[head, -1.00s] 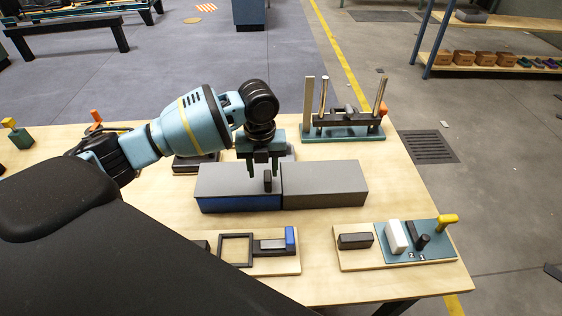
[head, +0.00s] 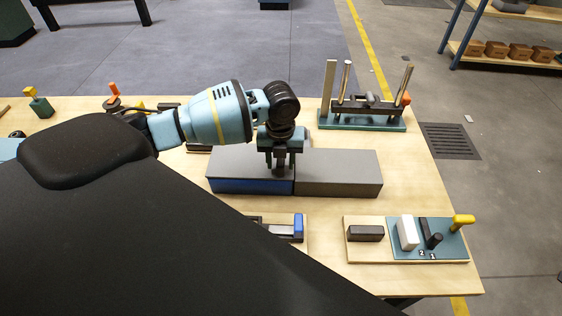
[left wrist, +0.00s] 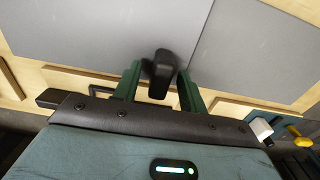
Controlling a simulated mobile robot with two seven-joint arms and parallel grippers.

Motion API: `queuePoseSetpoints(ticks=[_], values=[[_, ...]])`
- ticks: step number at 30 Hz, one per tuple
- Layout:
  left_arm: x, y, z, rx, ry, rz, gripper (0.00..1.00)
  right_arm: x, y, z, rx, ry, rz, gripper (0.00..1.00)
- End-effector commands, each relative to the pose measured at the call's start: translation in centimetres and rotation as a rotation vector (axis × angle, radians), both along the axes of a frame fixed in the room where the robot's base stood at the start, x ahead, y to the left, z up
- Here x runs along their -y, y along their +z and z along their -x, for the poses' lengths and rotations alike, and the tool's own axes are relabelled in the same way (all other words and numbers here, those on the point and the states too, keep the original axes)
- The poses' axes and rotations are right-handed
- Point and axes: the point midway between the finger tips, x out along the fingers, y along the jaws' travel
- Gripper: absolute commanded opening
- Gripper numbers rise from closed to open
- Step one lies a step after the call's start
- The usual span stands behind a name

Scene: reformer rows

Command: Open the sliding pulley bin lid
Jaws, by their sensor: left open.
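The pulley bin is a long box on the table with a blue front (head: 245,187) on its left half. A flat grey lid (head: 232,161) covers that half, and a grey section (head: 340,166) lies to its right. A small dark upright handle (left wrist: 160,75) stands on the lid near its right end. My left gripper (head: 280,165) is over the lid, pointing down. In the left wrist view its green fingers are open, one on each side of the handle. I cannot tell whether they touch it. The right gripper is not in view.
Behind the bin, a teal stand (head: 365,122) holds upright rods. In front right is a board (head: 360,254) with a white block (head: 407,233) and a yellow-topped lever (head: 462,221). A blue block (head: 299,226) sits on another board in front. My dark body hides the lower left.

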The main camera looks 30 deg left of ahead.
Motion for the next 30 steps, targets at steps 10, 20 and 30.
queuePoseSetpoints(ticks=[10, 20, 30], values=[[0.02, -0.88, -0.01, 0.001, -0.001, 0.000, 0.42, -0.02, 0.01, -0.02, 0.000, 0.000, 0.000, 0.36], [0.03, -0.85, -0.02, 0.001, -0.001, 0.000, 0.08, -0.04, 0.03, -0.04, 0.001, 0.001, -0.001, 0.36], [0.03, -0.86, -0.08, 0.001, -0.001, 0.000, 0.00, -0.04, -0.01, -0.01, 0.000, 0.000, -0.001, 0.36]])
